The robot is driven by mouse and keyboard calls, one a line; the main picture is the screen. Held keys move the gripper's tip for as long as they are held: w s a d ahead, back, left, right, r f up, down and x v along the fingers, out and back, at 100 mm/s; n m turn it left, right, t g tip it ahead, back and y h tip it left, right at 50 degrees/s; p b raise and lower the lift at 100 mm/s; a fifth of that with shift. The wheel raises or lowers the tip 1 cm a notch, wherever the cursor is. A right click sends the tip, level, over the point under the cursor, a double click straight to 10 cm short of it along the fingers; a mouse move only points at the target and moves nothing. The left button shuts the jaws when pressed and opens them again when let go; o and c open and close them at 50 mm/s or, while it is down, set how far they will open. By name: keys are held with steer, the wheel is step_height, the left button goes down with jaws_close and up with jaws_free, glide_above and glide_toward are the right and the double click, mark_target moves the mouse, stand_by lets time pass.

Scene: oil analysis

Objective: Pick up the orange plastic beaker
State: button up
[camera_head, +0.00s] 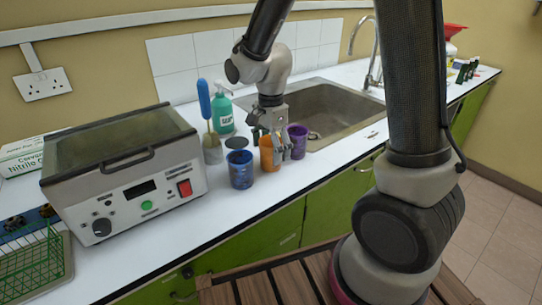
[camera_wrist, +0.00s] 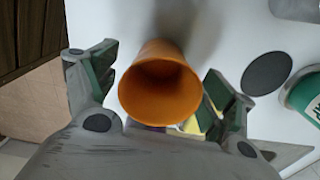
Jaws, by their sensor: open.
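The orange plastic beaker (camera_head: 267,155) stands upright on the white counter, between a blue beaker (camera_head: 240,170) on its left and a purple beaker (camera_head: 298,141) on its right. In the wrist view I look into the open mouth of the orange beaker (camera_wrist: 160,85). My gripper (camera_head: 272,135) is at the beaker, pointing down. In the wrist view my gripper (camera_wrist: 158,88) is open, with one finger on each side of the beaker and a gap visible at each side. The beaker's lower part is partly hidden in the wrist view.
A green pump bottle (camera_head: 223,113) and a blue-handled brush (camera_head: 205,105) stand behind the beakers. A dark round disc (camera_head: 237,142) lies on the counter. A heating bath (camera_head: 125,170) stands left. The sink (camera_head: 335,115) is right, behind the beakers.

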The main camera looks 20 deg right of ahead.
steer(key=c, duration=1.1)
steer(key=shift+o, duration=0.2)
